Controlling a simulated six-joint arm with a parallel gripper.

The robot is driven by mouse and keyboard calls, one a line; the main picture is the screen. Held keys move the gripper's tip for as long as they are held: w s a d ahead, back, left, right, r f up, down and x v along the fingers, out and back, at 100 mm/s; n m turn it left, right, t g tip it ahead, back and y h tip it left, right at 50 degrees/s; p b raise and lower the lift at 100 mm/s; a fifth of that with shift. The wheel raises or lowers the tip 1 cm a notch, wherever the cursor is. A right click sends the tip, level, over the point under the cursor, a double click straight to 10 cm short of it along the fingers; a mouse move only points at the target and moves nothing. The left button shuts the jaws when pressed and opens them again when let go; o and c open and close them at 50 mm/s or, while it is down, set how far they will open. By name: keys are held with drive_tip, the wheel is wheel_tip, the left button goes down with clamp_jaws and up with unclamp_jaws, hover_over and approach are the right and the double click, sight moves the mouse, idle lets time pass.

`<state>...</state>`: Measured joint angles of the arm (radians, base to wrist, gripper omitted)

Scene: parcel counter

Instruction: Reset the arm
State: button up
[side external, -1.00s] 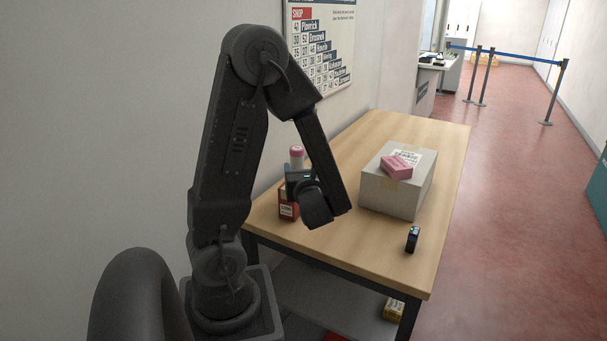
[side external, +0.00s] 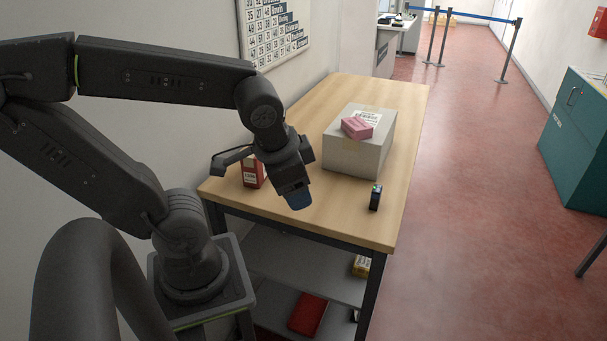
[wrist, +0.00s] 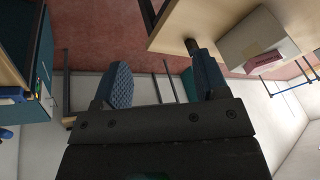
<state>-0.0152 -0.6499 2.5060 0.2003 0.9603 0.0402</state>
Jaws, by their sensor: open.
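My gripper (side external: 298,200) hangs over the near left part of the wooden table (side external: 375,220) in the side view, with a blue fingertip pointing down. In the wrist view my gripper (wrist: 162,75) has its two blue fingers wide apart with nothing between them. My arm is stretched out from the left, with its forearm roughly level.
A grey-white carton (side external: 352,158) with a pink box (side external: 356,128) on top stands right of my gripper. A small black device (side external: 375,197) stands near the right edge. A red box (side external: 252,172) is close behind my gripper, partly hidden. The table's front is bare.

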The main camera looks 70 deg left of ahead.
drive_tip(key=d+r, duration=0.1)
drive_tip(key=d+r+t+h, duration=0.1)
drive_tip(key=d+r+n+h, duration=0.1)
drive_tip(key=shift+w+d+r+t, duration=0.1)
drive_tip(key=shift+w+r+t, duration=0.1)
drive_tip(key=shift+w+t, duration=0.2)
idle(1.0)
